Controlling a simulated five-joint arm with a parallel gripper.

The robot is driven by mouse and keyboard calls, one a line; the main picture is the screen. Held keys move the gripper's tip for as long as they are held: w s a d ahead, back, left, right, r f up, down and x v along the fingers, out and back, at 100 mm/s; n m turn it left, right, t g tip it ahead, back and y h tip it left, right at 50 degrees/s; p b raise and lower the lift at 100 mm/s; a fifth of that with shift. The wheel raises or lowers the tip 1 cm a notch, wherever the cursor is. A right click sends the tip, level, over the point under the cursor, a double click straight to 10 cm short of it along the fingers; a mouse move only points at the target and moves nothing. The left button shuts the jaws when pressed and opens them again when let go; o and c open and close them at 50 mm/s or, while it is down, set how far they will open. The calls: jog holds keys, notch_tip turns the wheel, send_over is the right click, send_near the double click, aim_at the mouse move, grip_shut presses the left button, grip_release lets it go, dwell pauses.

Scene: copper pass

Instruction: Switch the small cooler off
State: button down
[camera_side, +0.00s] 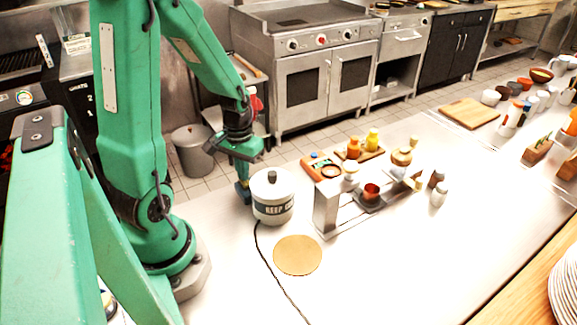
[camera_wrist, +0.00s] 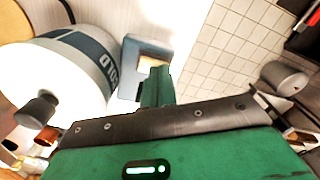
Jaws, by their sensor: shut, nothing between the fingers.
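In the wrist view the cooler (camera_wrist: 62,68) fills the upper left. A blue-grey box (camera_wrist: 131,82) with a pale part on its face sits at its side; in the side view the box (camera_side: 243,194) is partly hidden. My gripper (camera_side: 243,178) is shut and empty, pointing down just left of the cooler. In the wrist view its green fingers (camera_wrist: 157,85) overlap the box; I cannot tell whether they touch it.
A dark cord runs from the cooler along the counter past a round tan mat (camera_side: 298,255). Right of the cooler stands a metal rack (camera_side: 327,207) with a copper cup (camera_side: 371,192) and small jars. The front middle counter is clear. A grey bin (camera_side: 193,150) stands on the floor behind.

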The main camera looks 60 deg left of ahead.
jog(key=shift+r, duration=3.5)
jog(key=s+d+r+m+t, duration=0.2)
jog(key=d+r+m+t, duration=0.3)
jog(key=d+r, duration=0.8)
jog(key=shift+d+r+m+t, duration=0.3)
jog(key=shift+d+m, duration=0.2)
jog(key=shift+d, duration=0.2)
jog(key=shift+w+a, duration=0.1)
